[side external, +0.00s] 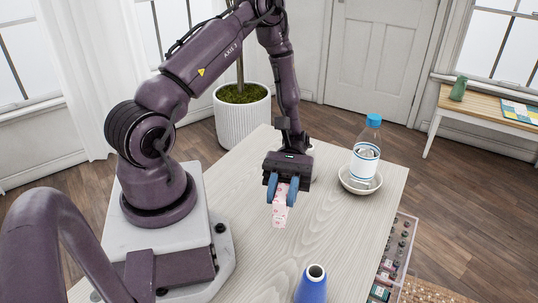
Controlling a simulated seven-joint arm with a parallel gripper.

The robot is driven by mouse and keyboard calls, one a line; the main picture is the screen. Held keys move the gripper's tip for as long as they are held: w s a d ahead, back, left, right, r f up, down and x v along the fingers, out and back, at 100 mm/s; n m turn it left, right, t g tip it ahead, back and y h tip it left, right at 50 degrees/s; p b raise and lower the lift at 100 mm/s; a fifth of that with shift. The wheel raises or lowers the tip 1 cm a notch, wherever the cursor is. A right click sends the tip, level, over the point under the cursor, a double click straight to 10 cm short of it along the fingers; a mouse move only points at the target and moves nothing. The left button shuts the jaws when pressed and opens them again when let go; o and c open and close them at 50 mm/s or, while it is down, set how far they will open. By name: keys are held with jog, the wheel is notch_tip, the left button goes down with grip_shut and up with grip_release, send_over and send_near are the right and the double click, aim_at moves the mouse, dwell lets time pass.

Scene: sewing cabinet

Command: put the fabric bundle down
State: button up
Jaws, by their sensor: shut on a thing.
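The fabric bundle (280,213) is a narrow pale pink piece with a small red pattern. It shows below and between the blue fingertips of my gripper (279,192), near the middle of the side external view. My gripper points down and is shut on the bundle. The bundle hangs roughly upright over the pale wooden table (236,213). I cannot tell whether its lower end touches the tabletop. Its upper part is hidden between the fingers.
A water bottle (365,153) with a blue cap stands in a shallow white bowl (346,184) at the right. A blue cone-shaped spool (311,287) stands at the front. An open drawer (402,243) with small items juts out at the table's right edge. Bare tabletop surrounds the bundle.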

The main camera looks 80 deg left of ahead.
jog(key=s+a+f+m+g+y, duration=0.1)
jog(key=s+a+m+g+y, duration=0.45)
jog(key=a+m+y, duration=0.4)
jog(key=s+a+f+m+g+y, duration=0.2)
jog(key=s+a+m+g+y, duration=0.3)
jog(key=a+y, duration=0.65)
jog(key=w+a+r+m+t+y, duration=0.2)
jog(key=a+r+m+t+y, duration=0.2)
jog(key=a+m+t+y, duration=0.7)
jog(key=w+a+m+t+h, duration=0.1)
jog(key=w+a+m+t, duration=0.2)
jog(key=w+m+t, duration=1.25)
jog(key=shift+s+d+f+n+t+h, duration=0.25)
jog(key=shift+f+t, duration=0.6)
jog(key=shift+f, duration=0.85)
jog(key=shift+d+f+n+t+h, duration=0.2)
jog(key=shift+d+f+t+h, duration=0.45)
jog(key=shift+f, duration=1)
jog(key=shift+s+d+f+n+t+h, duration=0.2)
jog(key=shift+f+t, duration=0.8)
jog(key=shift+f, duration=0.7)
jog(key=shift+a+f, duration=0.1)
